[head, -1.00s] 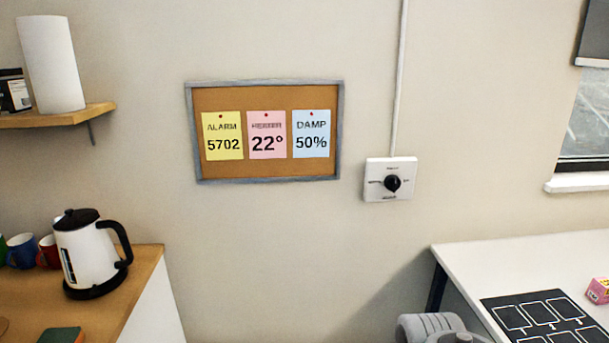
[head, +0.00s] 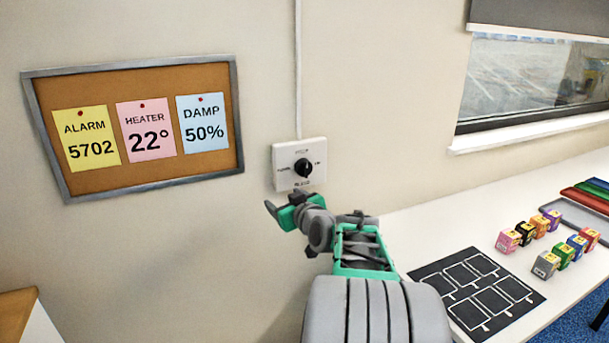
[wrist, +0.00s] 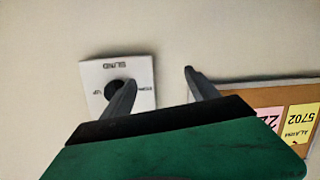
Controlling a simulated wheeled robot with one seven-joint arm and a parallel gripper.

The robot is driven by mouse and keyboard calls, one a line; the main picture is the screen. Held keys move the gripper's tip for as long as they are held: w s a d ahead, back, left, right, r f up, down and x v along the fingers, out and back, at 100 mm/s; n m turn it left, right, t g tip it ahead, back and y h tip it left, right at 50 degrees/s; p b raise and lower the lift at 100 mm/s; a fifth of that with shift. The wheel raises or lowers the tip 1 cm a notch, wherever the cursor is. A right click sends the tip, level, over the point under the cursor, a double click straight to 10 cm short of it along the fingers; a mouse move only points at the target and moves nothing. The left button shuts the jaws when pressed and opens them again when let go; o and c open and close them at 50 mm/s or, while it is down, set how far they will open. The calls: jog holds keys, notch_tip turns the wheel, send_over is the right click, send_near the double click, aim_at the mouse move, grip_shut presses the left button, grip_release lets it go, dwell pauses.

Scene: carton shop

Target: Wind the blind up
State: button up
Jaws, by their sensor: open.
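The blind (head: 545,14) is a dark grey sheet with a pale bottom edge, covering the upper part of the window; its top is out of view. The blind switch (head: 284,181) is a white wall plate with a black rotary knob (head: 303,168). Words surround the knob, "UP" at its right in the head view; its exact setting is hard to tell. My gripper (head: 281,204) is open and empty, just below and left of the switch. In the wrist view, the switch (wrist: 90,73) appears upside down and one finger overlaps the knob's edge; contact cannot be told.
A framed corkboard (head: 150,85) with three notes hangs left of the switch. A white table (head: 400,235) below the window carries a black outlined mat (head: 425,275) and several small coloured boxes (head: 562,256). The wall between corkboard and switch is bare.

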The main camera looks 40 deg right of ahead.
aim_at(306, 169)
jog(key=s+d+r+m+t+h, duration=0.1)
jog(key=s+d+r+t+h, duration=0.15)
jog(key=d, duration=0.55)
jog(key=shift+g, duration=0.35)
jog(key=x, duration=0.2)
jog(key=p+x, duration=0.1)
jog(key=x, duration=0.2)
jog(key=r+p+x, duration=0.1)
jog(key=x, duration=0.1)
jog(key=shift+w+d, duration=0.15)
jog(key=shift+d, duration=0.15)
jog(key=c, duration=1.4)
